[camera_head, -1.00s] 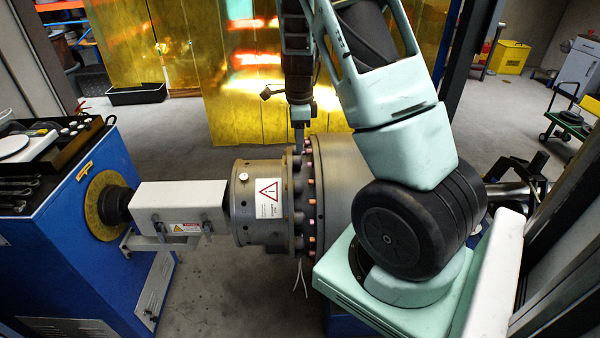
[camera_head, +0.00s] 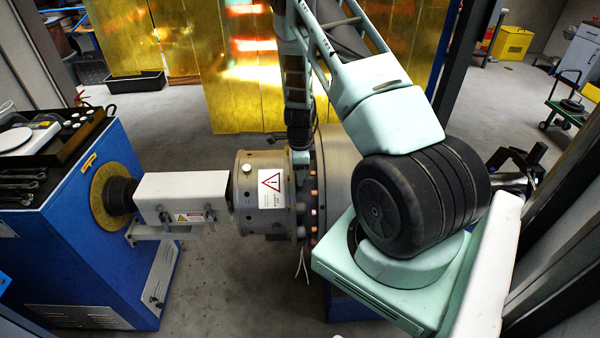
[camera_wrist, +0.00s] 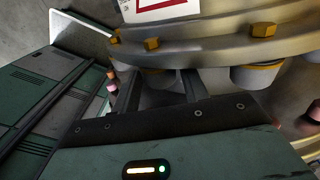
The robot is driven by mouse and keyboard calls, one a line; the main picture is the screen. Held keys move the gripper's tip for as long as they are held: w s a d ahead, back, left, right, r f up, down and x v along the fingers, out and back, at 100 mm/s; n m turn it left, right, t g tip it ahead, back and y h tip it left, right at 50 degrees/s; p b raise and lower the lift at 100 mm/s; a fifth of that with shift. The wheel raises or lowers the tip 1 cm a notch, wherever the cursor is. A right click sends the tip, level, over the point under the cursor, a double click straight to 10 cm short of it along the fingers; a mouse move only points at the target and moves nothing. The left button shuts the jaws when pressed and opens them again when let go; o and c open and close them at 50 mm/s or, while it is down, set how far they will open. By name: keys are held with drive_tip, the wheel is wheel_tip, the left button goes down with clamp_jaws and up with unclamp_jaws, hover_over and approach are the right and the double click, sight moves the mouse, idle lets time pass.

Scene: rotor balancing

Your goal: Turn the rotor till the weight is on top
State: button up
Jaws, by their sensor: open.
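The rotor (camera_head: 258,215) is a grey metal drum with a warning label, lying on a horizontal axis. It has a flange with a ring of bolts, some with copper-coloured ends. My gripper (camera_head: 300,157) is at the top of this flange, pointing down. In the wrist view my gripper (camera_wrist: 160,80) has its two dark fingers apart, with a grey part of the rotor behind and between them. Whether the fingers touch it I cannot tell. The wrist view also shows the rotor flange (camera_wrist: 205,48) with brass-coloured bolt heads. I cannot pick out the weight for certain.
A blue machine stand (camera_head: 110,230) at the left joins the rotor through a pale drive housing (camera_head: 180,192). A tool tray (camera_head: 50,140) sits on the stand. Yellow translucent screens (camera_head: 225,80) stand behind. The floor in front of the rotor is clear.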

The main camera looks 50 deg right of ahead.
drive_tip(key=shift+f, duration=0.55)
